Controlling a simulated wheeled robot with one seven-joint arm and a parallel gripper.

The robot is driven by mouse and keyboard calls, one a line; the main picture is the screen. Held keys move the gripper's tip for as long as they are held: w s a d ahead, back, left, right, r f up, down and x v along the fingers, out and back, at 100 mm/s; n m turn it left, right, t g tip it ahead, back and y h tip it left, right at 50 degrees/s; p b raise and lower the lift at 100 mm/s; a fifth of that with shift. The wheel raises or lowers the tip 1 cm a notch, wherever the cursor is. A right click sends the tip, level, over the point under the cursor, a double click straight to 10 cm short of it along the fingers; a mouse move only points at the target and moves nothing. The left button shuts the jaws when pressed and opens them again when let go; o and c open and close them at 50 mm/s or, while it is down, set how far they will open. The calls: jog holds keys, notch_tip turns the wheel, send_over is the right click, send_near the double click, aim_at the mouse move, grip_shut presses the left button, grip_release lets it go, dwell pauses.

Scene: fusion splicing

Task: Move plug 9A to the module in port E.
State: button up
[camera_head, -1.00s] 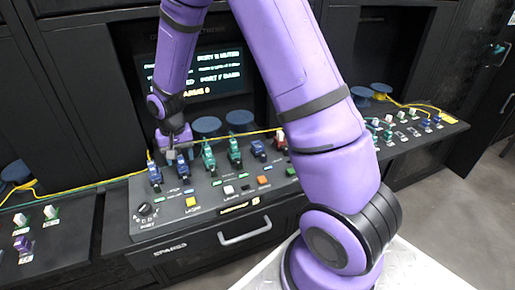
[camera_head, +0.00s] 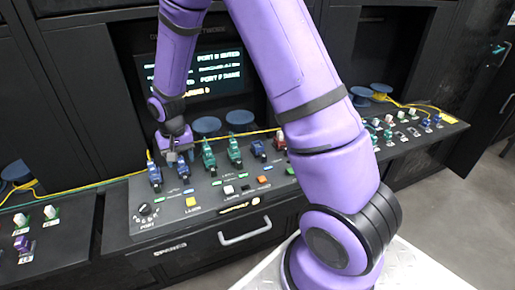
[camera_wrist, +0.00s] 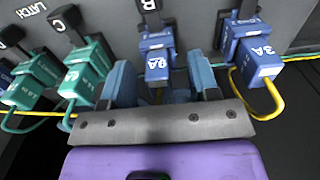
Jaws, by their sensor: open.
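Plug 9A (camera_wrist: 158,60) is a blue plug with a white label, seated in the port marked B in the wrist view. My gripper (camera_wrist: 161,82) is open, with one blue finger on either side of plug 9A. I cannot tell whether the fingers touch it. In the head view my gripper (camera_head: 178,156) is low over the left part of the console and mostly hides plug 9A. A blue module (camera_head: 259,150) stands to the right of the green ones, where port E appears to be; its letter is not readable.
Blue plug 3A (camera_wrist: 258,58) is close on the right of 9A in the wrist view, with a yellow cable. A green module (camera_wrist: 85,70) at port C is close on the left. A yellow cable (camera_head: 250,133) runs behind the row. A lit screen (camera_head: 205,75) stands behind the console.

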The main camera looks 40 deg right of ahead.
aim_at(179, 154)
dwell(0.3)
grip_shut()
jog(key=shift+r, duration=0.15)
jog(key=shift+r, duration=2.85)
jog(key=shift+w, duration=0.1)
